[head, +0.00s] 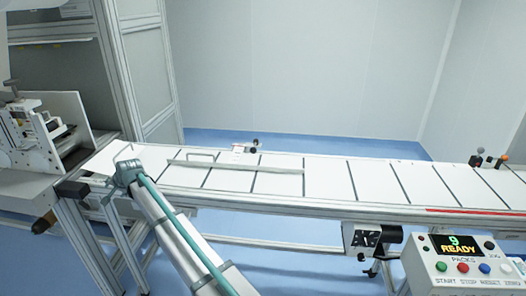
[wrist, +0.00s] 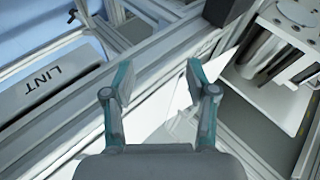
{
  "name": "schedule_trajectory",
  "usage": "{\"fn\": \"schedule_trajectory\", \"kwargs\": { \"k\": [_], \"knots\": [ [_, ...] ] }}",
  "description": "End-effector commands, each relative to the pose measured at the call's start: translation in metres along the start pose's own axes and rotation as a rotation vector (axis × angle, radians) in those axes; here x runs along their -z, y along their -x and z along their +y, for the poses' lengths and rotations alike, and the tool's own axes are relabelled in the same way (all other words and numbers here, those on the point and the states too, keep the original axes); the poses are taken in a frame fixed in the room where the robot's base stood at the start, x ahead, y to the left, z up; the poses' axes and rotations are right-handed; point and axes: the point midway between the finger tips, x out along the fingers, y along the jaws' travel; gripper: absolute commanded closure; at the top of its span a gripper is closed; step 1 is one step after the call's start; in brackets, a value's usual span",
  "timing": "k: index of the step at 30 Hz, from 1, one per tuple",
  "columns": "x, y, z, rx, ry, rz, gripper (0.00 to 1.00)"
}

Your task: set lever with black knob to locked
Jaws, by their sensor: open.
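My gripper (wrist: 158,76) is open, with its two teal-grey fingers apart and nothing between them. In the head view my arm reaches to the left end of the conveyor; the fingers are hard to make out there. A dark block-like piece (wrist: 228,9) lies beyond the fingertips at the top of the wrist view. A dark knob with a brownish part (head: 43,222) sticks out low at the left machine frame.
The white conveyor (head: 328,180) runs across the head view. A white machine (head: 30,125) stands at its left end.

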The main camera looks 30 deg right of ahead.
Motion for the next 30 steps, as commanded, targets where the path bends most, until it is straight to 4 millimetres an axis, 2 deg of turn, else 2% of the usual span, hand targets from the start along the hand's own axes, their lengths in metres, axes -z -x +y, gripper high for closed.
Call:
{"fn": "schedule_trajectory", "kwargs": {
  "k": [1,5,7,10,14,17,21,24,27,30],
  "knots": [
    [0.01,0.004,-0.018,0.019,-0.01,0.009,0.43],
    [0.044,0.023,-0.045,0.037,-0.048,0.03,0.43],
    [0.075,0.038,-0.041,0.012,-0.074,0.038,0.43],
    [0.112,0.054,-0.019,-0.045,-0.103,0.039,0.43],
    [0.166,0.08,0.022,-0.137,-0.145,0.037,0.43],
    [0.216,0.11,0.062,-0.222,-0.191,0.034,0.43],
    [0.288,0.17,0.131,-0.358,-0.277,0.019,0.43],
    [0.331,0.218,0.182,-0.451,-0.347,0.0,0.43],
    [0.362,0.264,0.226,-0.53,-0.412,-0.02,0.43],
    [0.382,0.301,0.258,-0.586,-0.464,-0.038,0.43]
  ]
}}
